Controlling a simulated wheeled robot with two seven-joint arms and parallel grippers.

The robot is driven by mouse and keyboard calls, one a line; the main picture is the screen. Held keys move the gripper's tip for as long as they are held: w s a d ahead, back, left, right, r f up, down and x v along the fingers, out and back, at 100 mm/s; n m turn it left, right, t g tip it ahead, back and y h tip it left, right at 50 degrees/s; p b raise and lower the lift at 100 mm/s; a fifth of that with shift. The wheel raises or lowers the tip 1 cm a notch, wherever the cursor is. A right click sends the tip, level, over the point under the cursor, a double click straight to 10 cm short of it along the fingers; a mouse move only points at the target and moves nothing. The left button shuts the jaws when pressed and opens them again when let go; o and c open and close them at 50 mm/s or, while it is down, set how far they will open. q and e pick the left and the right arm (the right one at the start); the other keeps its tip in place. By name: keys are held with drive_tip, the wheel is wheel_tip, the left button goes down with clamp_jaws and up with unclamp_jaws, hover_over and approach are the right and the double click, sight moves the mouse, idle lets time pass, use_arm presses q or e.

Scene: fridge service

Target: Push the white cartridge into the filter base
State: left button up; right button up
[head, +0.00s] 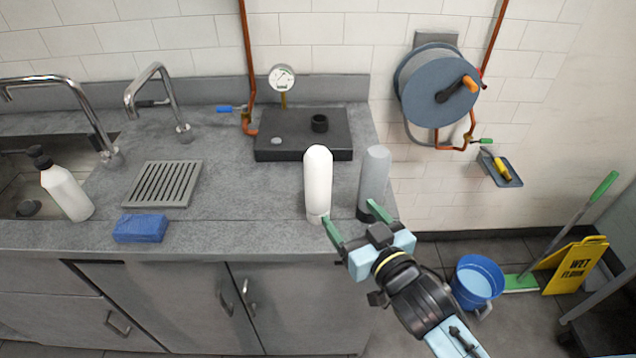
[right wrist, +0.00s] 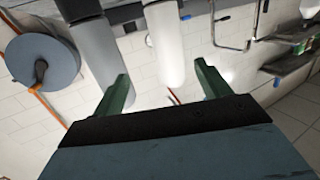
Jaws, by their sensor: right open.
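The white cartridge (head: 318,182) stands upright near the counter's front edge, with a narrower neck at its lower end. A grey cartridge (head: 374,178) stands just to its right. The dark filter base (head: 285,143) lies behind them, with a raised black ring (head: 320,123) on its top. My right gripper (head: 352,220) is open in front of the two cartridges. In the right wrist view the white cartridge (right wrist: 165,45) shows between the green fingers, beyond their tips, and the grey cartridge (right wrist: 97,50) is near the left finger. My left gripper is not in view.
A blue sponge (head: 141,228), a drain grate (head: 163,184) and a spray bottle (head: 66,186) are on the left. A gauge (head: 282,78) stands behind the base. A hose reel (head: 440,88) hangs on the right wall. A bucket (head: 477,281) and wet-floor sign (head: 575,264) stand on the floor.

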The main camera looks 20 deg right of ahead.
sight(324, 183)
drive_tip(key=shift+n+t+y, duration=0.3)
drive_tip(key=shift+t+y, duration=0.2)
drive_tip(key=w+a, duration=0.1)
drive_tip(key=w, duration=0.1)
drive_tip(key=w+r, duration=0.1)
drive_tip(key=w, duration=0.2)
drive_tip(key=w+a, duration=0.1)
drive_tip(key=w, duration=0.2)
drive_tip(key=shift+w+a+r, duration=0.25)
drive_tip(key=shift+a, duration=0.05)
drive_tip(key=shift+w+a+f, duration=0.1)
drive_tip(key=shift+w+a, duration=0.05)
drive_tip(key=shift+w, duration=0.7)
drive_tip(key=shift+w+a+f, duration=0.1)
drive_tip(key=shift+w+a, duration=0.1)
drive_tip(key=shift+w, duration=0.7)
drive_tip(key=shift+w+a+f, duration=0.1)
drive_tip(key=shift+w+a, duration=0.05)
drive_tip(key=shift+w, duration=0.7)
drive_tip(key=shift+c, duration=0.4)
drive_tip(key=c, duration=1.2)
drive_tip(key=shift+r, duration=0.15)
drive_tip(key=shift+c, duration=0.4)
